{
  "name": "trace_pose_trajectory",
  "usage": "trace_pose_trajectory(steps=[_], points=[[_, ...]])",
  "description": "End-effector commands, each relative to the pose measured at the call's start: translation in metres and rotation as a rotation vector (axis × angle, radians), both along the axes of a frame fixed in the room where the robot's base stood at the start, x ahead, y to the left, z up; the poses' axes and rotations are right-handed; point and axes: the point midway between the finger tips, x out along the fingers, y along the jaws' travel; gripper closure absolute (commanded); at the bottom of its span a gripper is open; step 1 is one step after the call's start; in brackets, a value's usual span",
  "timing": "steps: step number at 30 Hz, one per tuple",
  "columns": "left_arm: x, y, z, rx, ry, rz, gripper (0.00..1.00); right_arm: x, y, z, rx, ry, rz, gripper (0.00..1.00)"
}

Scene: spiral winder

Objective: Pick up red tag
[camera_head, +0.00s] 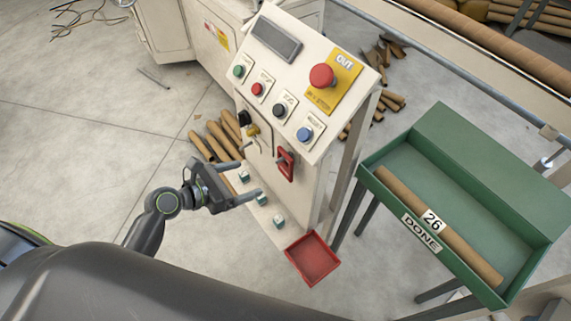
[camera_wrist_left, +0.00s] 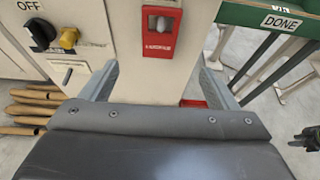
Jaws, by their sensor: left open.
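The red tag (camera_head: 285,163) is on the front face of the cream control console, below the sloped button panel. In the left wrist view the red tag (camera_wrist_left: 161,33) is upright, with a pale rounded piece in its middle and white lettering at the bottom. My left gripper (camera_head: 252,180) is open, left of and a little below the tag in the head view, its fingers pointing at the console. In the left wrist view the tag is above and between the spread fingers of my left gripper (camera_wrist_left: 158,82), with nothing held. A dark part at the right edge may be my right gripper.
The console (camera_head: 305,85) has an emergency stop (camera_head: 321,76) and several buttons. A black knob (camera_wrist_left: 40,34) and yellow part (camera_wrist_left: 69,38) sit left of the tag. An open red tray (camera_head: 312,258) is below. The green DONE bin (camera_head: 460,160) holds a cardboard tube (camera_head: 400,198).

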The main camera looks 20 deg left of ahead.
Motion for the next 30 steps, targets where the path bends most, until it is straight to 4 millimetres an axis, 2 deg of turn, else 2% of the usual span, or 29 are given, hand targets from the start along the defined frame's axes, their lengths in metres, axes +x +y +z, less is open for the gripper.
trace_pose_trajectory(steps=[3, 9, 17, 25, 30], points=[[0.021, -0.016, -0.009, -0.006, -0.002, 0.002, 0.18, 0.001, -0.001, 0.001, -0.001, -0.002, 0.001, 0.64], [0.047, -0.037, -0.024, -0.001, -0.001, 0.000, 0.18, 0.001, -0.001, 0.001, -0.001, -0.002, 0.001, 0.64], [0.061, -0.047, -0.031, 0.002, -0.001, 0.000, 0.18, 0.002, -0.001, 0.001, -0.001, -0.003, 0.001, 0.64], [0.088, -0.068, -0.046, 0.002, 0.000, 0.001, 0.18, 0.002, 0.001, 0.002, 0.001, -0.003, 0.000, 0.64], [0.095, -0.073, -0.050, 0.004, -0.001, 0.002, 0.18, 0.002, 0.003, 0.002, 0.003, -0.003, 0.000, 0.64]])
